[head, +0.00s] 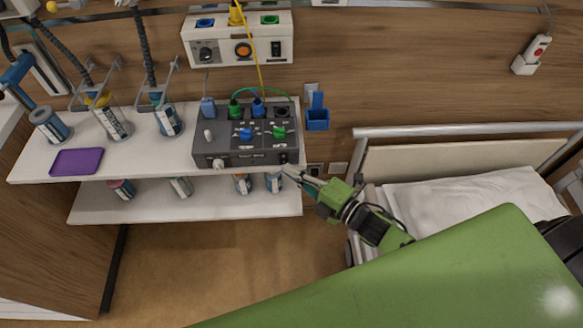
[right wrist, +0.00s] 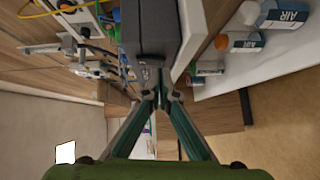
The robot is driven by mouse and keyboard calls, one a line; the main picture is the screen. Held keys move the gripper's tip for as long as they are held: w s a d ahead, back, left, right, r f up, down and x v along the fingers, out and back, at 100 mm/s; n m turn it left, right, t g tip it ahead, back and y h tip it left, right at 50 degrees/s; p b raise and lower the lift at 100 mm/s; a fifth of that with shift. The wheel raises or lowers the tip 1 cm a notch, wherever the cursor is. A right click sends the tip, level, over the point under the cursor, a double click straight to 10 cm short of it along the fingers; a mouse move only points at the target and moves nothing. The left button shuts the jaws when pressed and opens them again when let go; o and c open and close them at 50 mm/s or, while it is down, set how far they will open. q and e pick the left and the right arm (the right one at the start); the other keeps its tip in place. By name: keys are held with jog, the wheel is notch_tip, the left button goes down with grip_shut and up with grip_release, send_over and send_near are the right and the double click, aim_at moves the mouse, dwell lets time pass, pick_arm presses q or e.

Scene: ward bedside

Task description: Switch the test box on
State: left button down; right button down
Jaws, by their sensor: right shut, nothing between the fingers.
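The dark grey test box (head: 245,150) stands on the right part of the upper white shelf. Green and blue plugs and knobs show on its top. Its front face has a pale knob at the left and a small dark switch (head: 284,158) at the right. My right gripper (head: 288,172) is shut and empty, its tips just in front of the box's lower right front. In the right wrist view the closed fingertips (right wrist: 160,88) are close to the test box (right wrist: 150,35); I cannot tell whether they touch. The switch's position is too small to read. My left gripper is not in view.
A purple tray (head: 77,162) and several labelled bottles stand on the upper shelf (head: 35,167). More bottles stand on the lower shelf (head: 100,207). A blue wall holder (head: 317,118) is right of the box. A bed (head: 465,200) is at the right.

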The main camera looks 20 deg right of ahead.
jog(key=shift+w+d, duration=0.1)
jog(key=shift+w, duration=0.15)
jog(key=shift+f, duration=0.1)
jog(key=shift+w+f+b, duration=0.25)
jog(key=shift+f+b, duration=0.1)
jog(key=shift+b, duration=0.7)
jog(key=shift+r, duration=0.35)
jog(key=shift+t, duration=0.3)
